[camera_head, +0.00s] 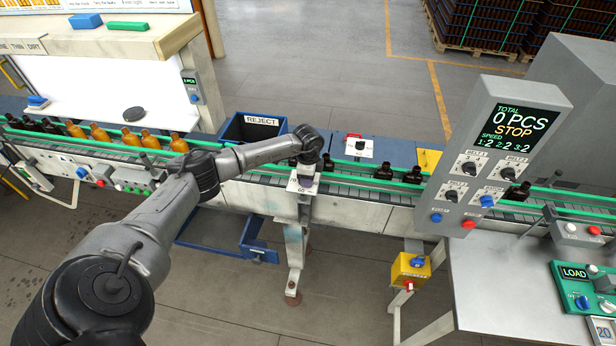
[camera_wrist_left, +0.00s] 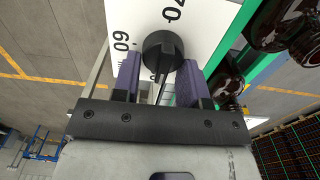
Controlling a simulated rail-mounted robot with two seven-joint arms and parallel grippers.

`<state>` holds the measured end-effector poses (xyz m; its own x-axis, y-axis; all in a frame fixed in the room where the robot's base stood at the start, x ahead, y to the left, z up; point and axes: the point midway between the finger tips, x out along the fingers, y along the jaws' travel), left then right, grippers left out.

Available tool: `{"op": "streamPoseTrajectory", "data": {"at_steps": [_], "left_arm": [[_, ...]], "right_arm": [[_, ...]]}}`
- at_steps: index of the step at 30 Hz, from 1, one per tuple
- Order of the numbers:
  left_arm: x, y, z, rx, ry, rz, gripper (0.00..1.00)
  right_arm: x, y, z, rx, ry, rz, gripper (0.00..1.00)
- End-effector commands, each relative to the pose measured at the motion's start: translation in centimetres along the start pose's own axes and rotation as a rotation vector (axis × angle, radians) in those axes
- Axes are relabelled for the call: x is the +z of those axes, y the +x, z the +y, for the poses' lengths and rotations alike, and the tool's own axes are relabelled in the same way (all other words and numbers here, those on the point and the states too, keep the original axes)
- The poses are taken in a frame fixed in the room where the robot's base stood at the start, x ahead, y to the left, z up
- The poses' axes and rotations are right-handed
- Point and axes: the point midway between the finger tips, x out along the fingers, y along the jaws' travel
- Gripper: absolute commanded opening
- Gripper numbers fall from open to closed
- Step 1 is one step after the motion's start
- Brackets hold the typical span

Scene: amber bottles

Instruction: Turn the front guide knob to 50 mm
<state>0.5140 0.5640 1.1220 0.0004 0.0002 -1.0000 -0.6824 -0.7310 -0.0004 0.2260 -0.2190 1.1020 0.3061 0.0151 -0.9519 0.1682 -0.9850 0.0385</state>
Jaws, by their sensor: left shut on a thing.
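The front guide knob (camera_wrist_left: 162,50) is black and round, on a white scale plate (camera_wrist_left: 122,18) with printed numbers, in the left wrist view. The plate also shows in the head view (camera_head: 294,187) on the front of the conveyor. My left gripper (camera_wrist_left: 160,76) has its two purple-padded fingers on either side of the knob and is shut on it. In the head view the gripper (camera_head: 306,172) hides the knob. Numbers reading 60 and 40 show partly around the knob; I cannot tell which value it points at. My right gripper is not in view.
Amber bottles (camera_head: 149,138) stand on the conveyor between green guide rails (camera_head: 400,186). A blue REJECT bin (camera_head: 236,130) is behind. A control panel (camera_head: 485,150) reading STOP stands to the right. A yellow box (camera_head: 410,268) hangs below the conveyor.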

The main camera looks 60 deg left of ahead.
Motion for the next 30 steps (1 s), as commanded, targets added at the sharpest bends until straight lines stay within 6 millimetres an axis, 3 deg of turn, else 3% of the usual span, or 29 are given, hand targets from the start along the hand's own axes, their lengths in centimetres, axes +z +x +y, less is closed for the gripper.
{"op": "streamPoseTrajectory", "data": {"at_steps": [6,7,14,23,30], "left_arm": [[0.0,0.0,0.0,0.0,0.0,0.0,0.16],[0.0,0.0,0.0,0.0,0.0,0.0,0.41],[0.0,0.0,0.0,0.0,0.001,0.0,0.63],[0.0,-0.2,0.0,0.0,0.001,0.0,0.64],[0.0,-3.2,-0.1,-0.004,0.003,0.003,0.64]], "right_arm": [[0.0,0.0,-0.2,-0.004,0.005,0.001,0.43],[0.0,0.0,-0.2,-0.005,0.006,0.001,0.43],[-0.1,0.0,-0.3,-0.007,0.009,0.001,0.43],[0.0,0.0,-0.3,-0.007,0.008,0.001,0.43],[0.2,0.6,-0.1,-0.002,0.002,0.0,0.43]]}}
